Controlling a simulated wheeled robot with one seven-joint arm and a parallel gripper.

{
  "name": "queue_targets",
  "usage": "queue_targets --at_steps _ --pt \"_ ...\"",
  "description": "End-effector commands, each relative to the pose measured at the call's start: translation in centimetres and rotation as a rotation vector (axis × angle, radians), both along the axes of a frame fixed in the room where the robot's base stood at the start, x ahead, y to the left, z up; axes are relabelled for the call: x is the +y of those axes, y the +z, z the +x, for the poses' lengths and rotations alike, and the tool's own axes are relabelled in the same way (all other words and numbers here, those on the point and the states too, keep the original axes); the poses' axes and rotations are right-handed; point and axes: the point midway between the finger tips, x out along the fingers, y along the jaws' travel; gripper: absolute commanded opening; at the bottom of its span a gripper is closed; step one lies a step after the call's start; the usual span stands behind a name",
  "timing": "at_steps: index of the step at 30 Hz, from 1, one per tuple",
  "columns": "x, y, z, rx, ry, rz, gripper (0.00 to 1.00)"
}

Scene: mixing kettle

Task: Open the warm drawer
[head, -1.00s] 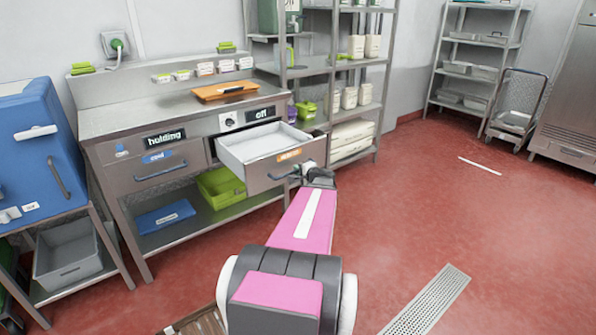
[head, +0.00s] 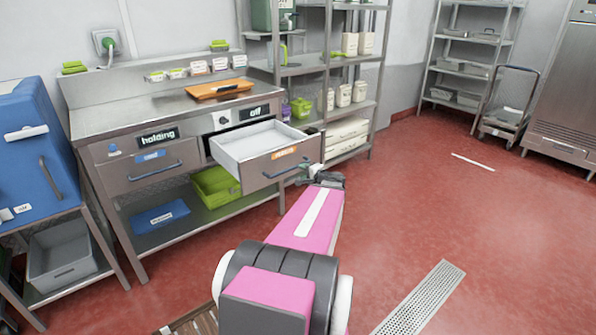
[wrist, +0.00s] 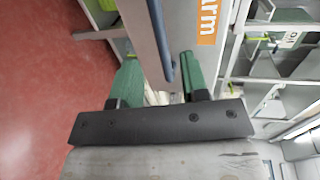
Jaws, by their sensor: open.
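The warm drawer (head: 262,172) stands pulled out at the right of the steel counter, with an empty-looking white tray (head: 250,148) inside. Its front has an orange label (head: 286,153) and a blue-grey bar handle (head: 283,172). In the wrist view the handle (wrist: 160,42) runs down toward the space between my two green fingers. My gripper (wrist: 158,78) is open, with a finger on each side of the handle's line. In the head view my gripper (head: 308,172) is at the right end of the drawer front. Whether the fingers touch the handle, I cannot tell.
The closed cool drawer (head: 150,172) is to the left, and a lower shelf (head: 190,222) holds green and blue boxes. A blue cabinet (head: 35,145) stands far left. Shelving (head: 328,75) is behind the drawer.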

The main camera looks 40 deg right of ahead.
Motion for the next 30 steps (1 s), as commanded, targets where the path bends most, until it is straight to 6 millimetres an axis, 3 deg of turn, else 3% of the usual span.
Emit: queue_targets --at_steps 3,8,30 --pt "0.1 0.4 -1.7 0.000 -0.002 0.000 0.41" --pt "0.0 0.6 -2.7 0.000 0.000 0.000 0.41" --pt "0.0 0.6 -2.8 0.000 0.000 0.000 0.41"
